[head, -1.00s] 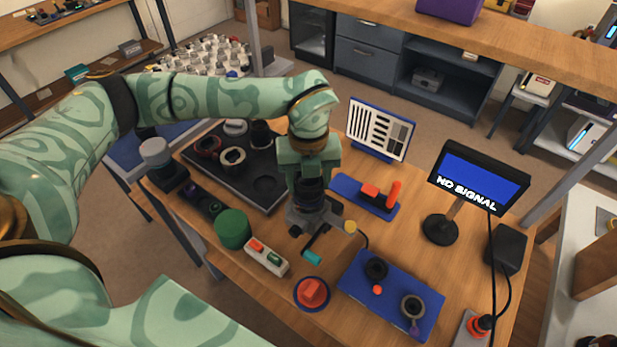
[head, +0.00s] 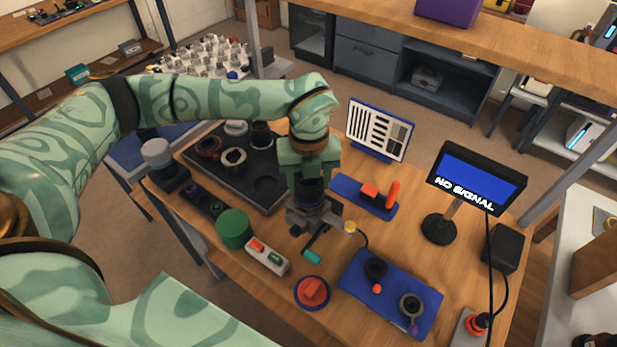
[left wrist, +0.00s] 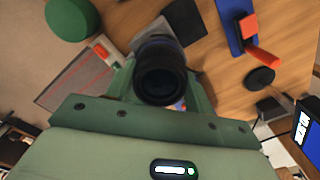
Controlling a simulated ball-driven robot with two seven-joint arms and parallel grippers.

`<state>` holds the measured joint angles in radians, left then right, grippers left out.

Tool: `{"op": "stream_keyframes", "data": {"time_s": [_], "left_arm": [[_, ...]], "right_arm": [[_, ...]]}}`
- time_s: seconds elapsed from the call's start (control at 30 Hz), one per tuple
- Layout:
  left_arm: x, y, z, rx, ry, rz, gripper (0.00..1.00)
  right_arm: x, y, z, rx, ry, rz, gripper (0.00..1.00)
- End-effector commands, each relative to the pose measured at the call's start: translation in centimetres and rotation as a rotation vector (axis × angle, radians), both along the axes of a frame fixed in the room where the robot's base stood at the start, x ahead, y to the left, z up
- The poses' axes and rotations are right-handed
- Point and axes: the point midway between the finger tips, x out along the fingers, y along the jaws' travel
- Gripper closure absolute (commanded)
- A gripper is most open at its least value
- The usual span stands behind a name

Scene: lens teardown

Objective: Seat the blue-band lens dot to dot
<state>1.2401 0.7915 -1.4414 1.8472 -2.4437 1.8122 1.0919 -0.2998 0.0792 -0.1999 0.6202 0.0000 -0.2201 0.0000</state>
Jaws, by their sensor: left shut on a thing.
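My left gripper (head: 310,178) is shut on a dark round lens (head: 311,192), pointing down over the table. In the left wrist view the lens (left wrist: 161,73) is a black barrel between the green fingers. My right gripper is not in view.
A dark tray (head: 270,203) with other lens rings lies to the left. A green drum (head: 234,228), a white switch box (head: 267,257) and a red button (head: 313,291) stand in front. A blue mat (head: 365,306) with ring parts and a monitor (head: 478,178) are on the right.

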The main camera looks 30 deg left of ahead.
Motion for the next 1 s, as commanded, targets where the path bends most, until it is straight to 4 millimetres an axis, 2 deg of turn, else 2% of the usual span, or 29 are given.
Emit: {"op": "stream_keyframes", "data": {"time_s": [1.0], "left_arm": [[0.01,-0.02,-0.72,-0.001,-0.001,0.000,0.77]], "right_arm": [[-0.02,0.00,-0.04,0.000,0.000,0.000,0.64]]}}
